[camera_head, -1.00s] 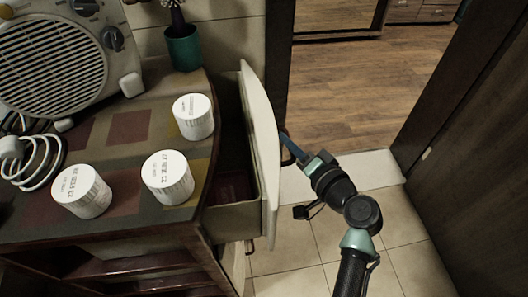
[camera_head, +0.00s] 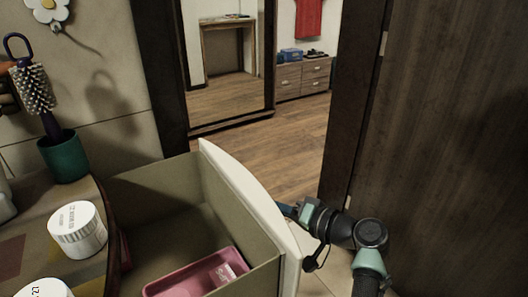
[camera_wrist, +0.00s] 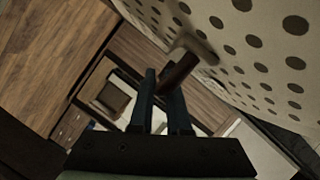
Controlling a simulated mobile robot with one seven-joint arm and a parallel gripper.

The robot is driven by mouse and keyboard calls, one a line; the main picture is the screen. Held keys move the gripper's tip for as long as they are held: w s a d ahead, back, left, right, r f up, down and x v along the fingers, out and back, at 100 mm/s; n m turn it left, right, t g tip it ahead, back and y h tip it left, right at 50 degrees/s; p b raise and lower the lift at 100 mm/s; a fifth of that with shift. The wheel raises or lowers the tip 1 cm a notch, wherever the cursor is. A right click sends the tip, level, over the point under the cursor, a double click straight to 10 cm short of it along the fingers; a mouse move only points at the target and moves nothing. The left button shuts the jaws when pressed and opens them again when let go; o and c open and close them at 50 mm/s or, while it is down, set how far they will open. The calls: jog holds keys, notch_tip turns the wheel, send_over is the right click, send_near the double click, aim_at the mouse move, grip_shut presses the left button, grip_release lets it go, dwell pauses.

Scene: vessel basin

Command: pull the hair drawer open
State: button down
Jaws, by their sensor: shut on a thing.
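The hair drawer (camera_head: 262,214) stands well out from the cabinet, with its pale curved front at the right and its inside open to view. A pink tray (camera_head: 168,288) with a small pale item lies in it. My gripper (camera_head: 285,209) is at the outer side of the drawer front, and the front partly hides its fingertips. In the wrist view my gripper (camera_wrist: 163,84) is shut on a brown handle (camera_wrist: 180,72), which stands out from the dotted drawer front (camera_wrist: 258,50).
White jars (camera_head: 77,230) and a green cup (camera_head: 63,157) holding a round brush (camera_head: 34,90) stand on the cabinet top at the left. A dark wooden panel (camera_head: 440,120) rises at the right. Open wood floor (camera_head: 265,155) shows through the doorway.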

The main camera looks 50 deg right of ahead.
jog(key=c, duration=0.9)
grip_release()
jog(key=p+v, duration=0.2)
jog(key=v, duration=1.1)
